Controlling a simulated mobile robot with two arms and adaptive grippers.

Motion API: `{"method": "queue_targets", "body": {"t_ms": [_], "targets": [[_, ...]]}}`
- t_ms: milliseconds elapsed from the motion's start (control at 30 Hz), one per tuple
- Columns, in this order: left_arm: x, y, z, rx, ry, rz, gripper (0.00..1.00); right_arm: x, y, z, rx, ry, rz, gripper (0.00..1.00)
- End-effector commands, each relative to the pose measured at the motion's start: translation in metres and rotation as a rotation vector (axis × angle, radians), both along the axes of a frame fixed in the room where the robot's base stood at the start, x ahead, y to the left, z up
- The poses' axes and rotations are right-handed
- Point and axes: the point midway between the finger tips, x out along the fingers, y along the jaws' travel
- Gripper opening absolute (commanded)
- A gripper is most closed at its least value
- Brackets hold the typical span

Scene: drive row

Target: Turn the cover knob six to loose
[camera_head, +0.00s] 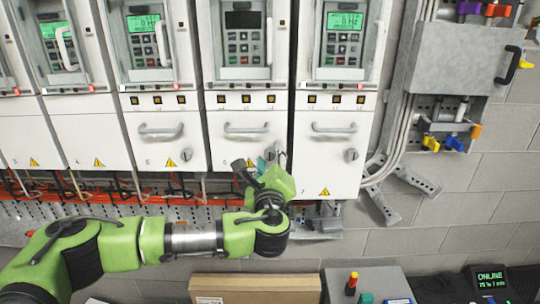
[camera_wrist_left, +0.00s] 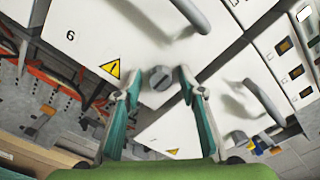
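The cover of drive 6 (camera_head: 225,150) is a white panel with a grey handle; it also shows in the left wrist view (camera_wrist_left: 110,30), with a "6" label and a yellow warning triangle. The grey round cover knob (camera_wrist_left: 160,78) has a slot that runs diagonally in the picture. My left gripper (camera_head: 266,160) is at the lower right of this cover and mostly hides the knob in the head view. In the left wrist view its two teal fingers (camera_wrist_left: 160,82) are apart, one on each side of the knob; contact cannot be told. My right gripper is not in view.
Neighbouring drive 5 (camera_head: 160,122) and drive 7 (camera_head: 330,172) have similar handles and knobs. Drive 6's display (camera_head: 243,20) is dark, while its neighbours' are green. Orange cables (camera_head: 110,196) run below. A cardboard box (camera_head: 255,286) and a grey box (camera_head: 370,282) stand in front.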

Motion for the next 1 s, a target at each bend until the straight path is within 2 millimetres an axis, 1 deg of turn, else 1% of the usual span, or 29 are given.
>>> {"method": "queue_targets", "body": {"t_ms": [233,267,300,367,400,567,733,867,1000], "targets": [[0.0,0.0,0.0,0.0,0.0,-0.001,0.37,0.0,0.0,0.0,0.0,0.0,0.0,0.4],[0.0,0.0,0.0,0.0,0.0,-0.001,0.29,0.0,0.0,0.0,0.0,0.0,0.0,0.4],[0.0,0.0,0.0,0.0,0.0,-0.001,0.19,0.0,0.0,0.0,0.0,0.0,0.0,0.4],[0.0,0.0,0.0,0.0,0.0,-0.001,0.03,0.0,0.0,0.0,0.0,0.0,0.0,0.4],[0.0,0.0,0.0,0.0,-0.001,-0.001,0.0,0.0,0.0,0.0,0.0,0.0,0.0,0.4],[0.0,0.0,0.0,-0.002,0.0,0.0,0.0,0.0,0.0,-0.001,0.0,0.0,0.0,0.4],[0.0,0.0,-0.002,-0.028,0.0,0.0,0.0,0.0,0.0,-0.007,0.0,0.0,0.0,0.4],[0.0,0.0,-0.005,-0.081,0.001,-0.001,0.0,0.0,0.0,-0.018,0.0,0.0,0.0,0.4],[0.0,0.0,-0.007,-0.175,0.0,-0.001,0.0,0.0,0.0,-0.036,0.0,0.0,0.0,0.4]]}}
